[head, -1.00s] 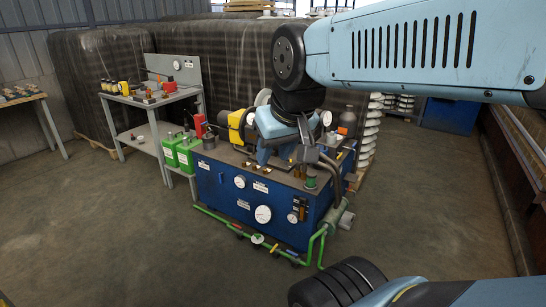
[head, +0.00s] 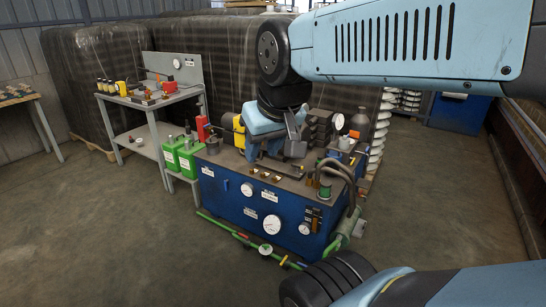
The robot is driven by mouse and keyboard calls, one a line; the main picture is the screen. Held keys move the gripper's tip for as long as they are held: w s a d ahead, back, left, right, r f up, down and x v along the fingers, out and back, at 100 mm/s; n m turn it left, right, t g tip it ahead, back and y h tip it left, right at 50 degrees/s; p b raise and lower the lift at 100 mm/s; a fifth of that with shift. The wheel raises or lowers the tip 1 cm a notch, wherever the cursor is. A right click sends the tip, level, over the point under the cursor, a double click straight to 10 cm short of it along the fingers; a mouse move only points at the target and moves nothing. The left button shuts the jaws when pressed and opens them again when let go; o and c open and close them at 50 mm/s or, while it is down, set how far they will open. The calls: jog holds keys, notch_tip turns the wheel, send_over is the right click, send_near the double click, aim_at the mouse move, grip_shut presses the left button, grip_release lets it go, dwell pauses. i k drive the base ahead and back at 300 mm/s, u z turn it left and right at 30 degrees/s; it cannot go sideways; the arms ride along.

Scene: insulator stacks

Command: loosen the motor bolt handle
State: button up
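A blue hydraulic power unit (head: 232,212) with gauges stands on the floor in the middle of the head view. My gripper (head: 294,140) is over its top, seen from behind, and my wrist covers part of the unit. Whether its fingers are open, or touch anything, I cannot tell. A yellow part (head: 239,131), perhaps on the motor, shows just left of my wrist and is partly covered. I cannot make out the motor bolt handle; it may be hidden behind my wrist or too small to see.
Dark stacked blocks (head: 321,125) and curved hoses (head: 338,170) are on the unit's right side. Green jugs (head: 188,158) and a grey workbench (head: 160,100) stand to the left. Green pipes (head: 232,232) run low along the front.

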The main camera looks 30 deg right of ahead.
aim_at(296, 166)
jog(key=i, duration=1.6)
jog(key=z, duration=1.45)
